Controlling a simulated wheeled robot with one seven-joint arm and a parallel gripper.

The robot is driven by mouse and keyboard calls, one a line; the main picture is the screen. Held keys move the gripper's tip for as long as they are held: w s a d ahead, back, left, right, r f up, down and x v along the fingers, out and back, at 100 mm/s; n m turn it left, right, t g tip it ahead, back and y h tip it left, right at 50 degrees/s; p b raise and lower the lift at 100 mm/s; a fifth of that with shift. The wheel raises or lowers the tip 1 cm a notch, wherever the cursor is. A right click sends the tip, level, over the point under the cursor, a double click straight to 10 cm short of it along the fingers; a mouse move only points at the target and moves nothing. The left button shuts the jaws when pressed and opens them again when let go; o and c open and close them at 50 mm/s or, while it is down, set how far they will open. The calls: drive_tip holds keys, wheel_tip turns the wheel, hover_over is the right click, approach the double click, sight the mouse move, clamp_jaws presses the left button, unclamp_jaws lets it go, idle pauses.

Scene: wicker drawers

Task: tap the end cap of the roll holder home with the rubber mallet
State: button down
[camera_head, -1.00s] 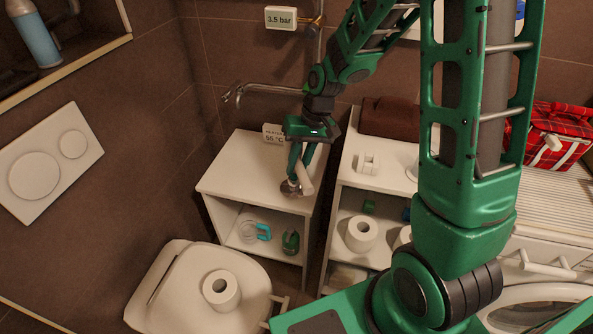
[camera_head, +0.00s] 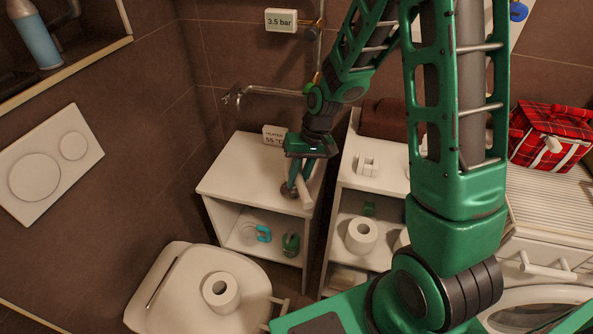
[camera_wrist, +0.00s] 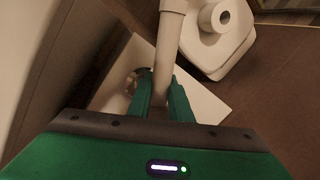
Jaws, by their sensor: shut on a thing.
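My gripper (camera_head: 298,182) is low over the front right corner of the white cabinet's top (camera_head: 247,172). Its fingers are shut on a pale stick (camera_head: 306,194), probably the mallet's handle.
A toilet (camera_head: 178,292) with a paper roll (camera_head: 221,291) on it stands in front. The cabinet's open shelf holds a cyan item (camera_head: 263,233) and a green one (camera_head: 290,243). A shelf unit with another roll (camera_head: 361,235) is close on the right. A tap (camera_head: 237,94) is behind.

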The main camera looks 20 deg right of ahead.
drive_tip(key=shift+r, duration=2.05)
drive_tip(key=shift+r, duration=0.15)
drive_tip(key=shift+r, duration=1.9)
